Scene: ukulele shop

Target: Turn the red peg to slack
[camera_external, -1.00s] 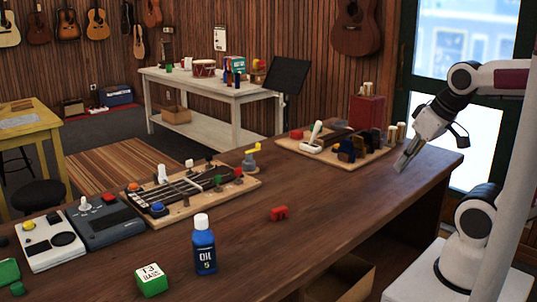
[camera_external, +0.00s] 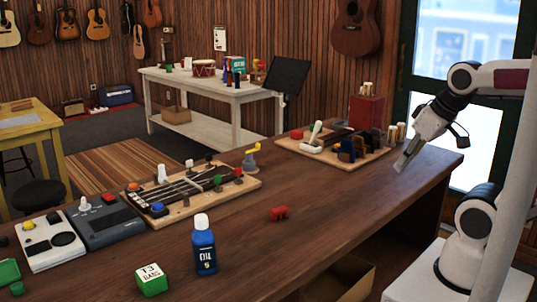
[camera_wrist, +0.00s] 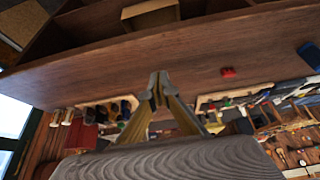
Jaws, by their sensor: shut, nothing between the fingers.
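A wooden board (camera_external: 183,213) with a dark fretted neck (camera_external: 180,194) lies on the bench. Small coloured pegs stand along it: a red peg (camera_external: 238,172) at its right end, an orange-red one (camera_external: 133,186) at its left, a green one (camera_external: 217,179) and a blue one (camera_external: 157,208). I cannot tell how the red peg is turned. My gripper (camera_external: 400,167) is shut and empty over the bench's right end, well to the right of this board. In the wrist view its fingertips (camera_wrist: 158,80) meet, with nothing between them.
A small red piece (camera_external: 279,213), a blue oil bottle (camera_external: 204,250) and a green-and-white box (camera_external: 151,280) stand on the bench (camera_external: 330,215). A second board (camera_external: 325,155) with tools and a red box (camera_external: 366,112) are near my gripper. Two devices (camera_external: 104,222) stand at left. The bench's middle is largely clear.

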